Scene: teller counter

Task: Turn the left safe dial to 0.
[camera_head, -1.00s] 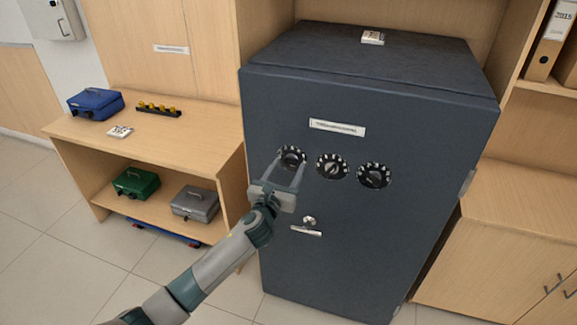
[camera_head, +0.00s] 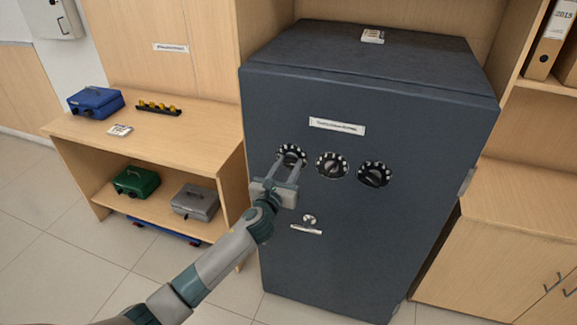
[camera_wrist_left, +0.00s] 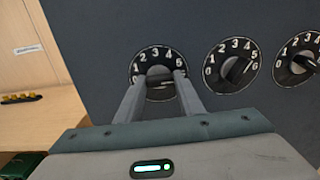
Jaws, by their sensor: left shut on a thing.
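The left safe dial (camera_head: 291,152) is a round black knob with white numbers on the front of the dark blue safe (camera_head: 370,255). In the left wrist view the left dial (camera_wrist_left: 157,59) shows its numbers along the top. My left gripper (camera_head: 287,164) reaches it from below, with one finger on each side of the knob. In the left wrist view the gripper (camera_wrist_left: 160,86) is shut on the knob. The fingers hide the dial's lower part, and I cannot read which number it points to. My right gripper is not in view.
The middle dial (camera_head: 332,165) and the right dial (camera_head: 375,175) sit close by on the right. A silver handle (camera_head: 307,229) is below the dials. A wooden shelf table (camera_head: 205,150) with a blue cash box (camera_head: 95,103) stands left of the safe.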

